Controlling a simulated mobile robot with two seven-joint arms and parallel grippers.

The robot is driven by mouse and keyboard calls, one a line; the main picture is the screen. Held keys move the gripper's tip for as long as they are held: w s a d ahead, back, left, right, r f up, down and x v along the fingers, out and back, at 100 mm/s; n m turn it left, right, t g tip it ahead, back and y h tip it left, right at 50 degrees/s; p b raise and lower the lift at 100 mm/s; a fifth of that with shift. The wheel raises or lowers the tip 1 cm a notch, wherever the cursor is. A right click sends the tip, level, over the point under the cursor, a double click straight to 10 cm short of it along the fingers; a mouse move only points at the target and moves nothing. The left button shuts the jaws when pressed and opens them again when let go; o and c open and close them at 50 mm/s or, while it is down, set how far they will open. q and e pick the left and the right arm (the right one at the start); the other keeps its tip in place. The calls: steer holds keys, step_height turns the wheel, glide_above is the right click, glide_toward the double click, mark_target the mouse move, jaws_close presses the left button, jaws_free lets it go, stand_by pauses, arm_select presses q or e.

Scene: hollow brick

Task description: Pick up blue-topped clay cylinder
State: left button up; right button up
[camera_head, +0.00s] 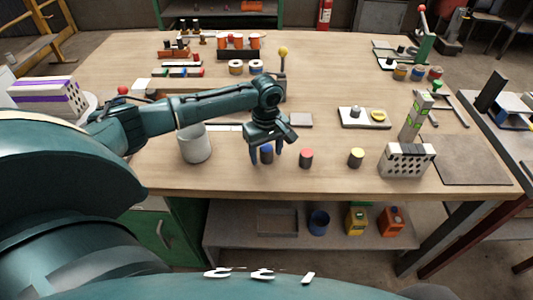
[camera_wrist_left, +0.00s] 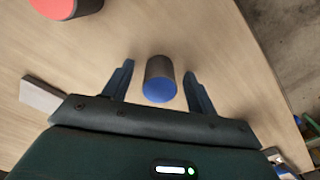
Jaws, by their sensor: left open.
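The blue-topped clay cylinder (camera_head: 267,155) is small and dark with a blue top, and stands on the workbench near its front edge. In the left wrist view the cylinder (camera_wrist_left: 160,80) is between the two fingers, with a gap on each side. My left gripper (camera_head: 266,158) points down over it, open, with a finger on either side; in the wrist view its fingers (camera_wrist_left: 158,80) do not touch the cylinder. My right gripper is not in view.
A grey pot (camera_head: 194,145) stands to the left. A hollow brick (camera_head: 405,162) is further right. The workbench (camera_head: 330,180) is clear along its front edge.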

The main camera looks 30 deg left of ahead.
arm_select(q)
steer(key=c, duration=1.1)
